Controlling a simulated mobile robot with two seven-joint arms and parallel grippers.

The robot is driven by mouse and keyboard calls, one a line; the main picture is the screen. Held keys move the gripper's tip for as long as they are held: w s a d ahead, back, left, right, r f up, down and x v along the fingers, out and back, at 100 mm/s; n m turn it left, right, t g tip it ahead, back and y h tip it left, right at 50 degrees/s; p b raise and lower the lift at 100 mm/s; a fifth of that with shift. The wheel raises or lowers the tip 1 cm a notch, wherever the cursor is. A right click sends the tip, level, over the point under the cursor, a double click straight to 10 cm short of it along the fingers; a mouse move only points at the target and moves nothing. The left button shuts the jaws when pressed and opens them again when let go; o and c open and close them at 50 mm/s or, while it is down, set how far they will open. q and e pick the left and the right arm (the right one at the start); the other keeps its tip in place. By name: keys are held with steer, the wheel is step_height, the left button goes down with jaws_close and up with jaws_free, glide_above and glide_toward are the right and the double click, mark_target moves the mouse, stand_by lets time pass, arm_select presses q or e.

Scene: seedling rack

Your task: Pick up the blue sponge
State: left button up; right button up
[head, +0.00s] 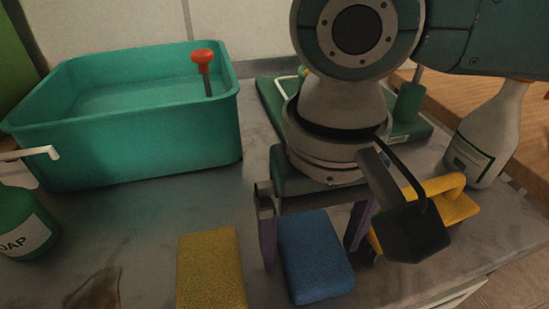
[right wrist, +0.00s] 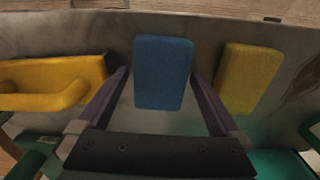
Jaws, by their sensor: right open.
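The blue sponge (head: 316,258) lies flat on the grey counter at the lower middle of the head view. It also shows in the right wrist view (right wrist: 162,72), upper middle. My right gripper (head: 312,248) is open and empty, pointing down at the sponge. In the right wrist view its two purple fingers (right wrist: 160,82) reach toward either side of the sponge's near part, with a gap on both sides. I cannot tell how far down beside the sponge the fingertips are. My left gripper is not in view.
A yellow sponge (head: 211,270) lies close to the left. A yellow handled object (head: 452,204) is close to the right finger. A teal basin (head: 140,135) stands back left, a soap bottle (head: 22,228) far left, a spray bottle (head: 487,135) right. A brown stain (head: 97,290) marks the counter.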

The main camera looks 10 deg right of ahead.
steer(key=c, duration=1.2)
steer(key=shift+o, duration=0.2)
steer(key=shift+r, duration=0.15)
step_height(320, 180, up, 19)
steer(key=p, duration=0.4)
step_height(320, 180, up, 18)
steer(key=p, duration=1.3)
glide_above(312, 244)
steer(key=w+d, duration=0.2)
steer(key=d, duration=0.6)
steer(key=s+r+p, duration=0.3)
steer(key=r+p, duration=1.4)
steer(key=p, duration=0.1)
steer(key=s+r+p, duration=0.3)
steer(key=r+p, duration=1.3)
steer(key=p, duration=0.1)
steer(key=shift+r+p, duration=0.4)
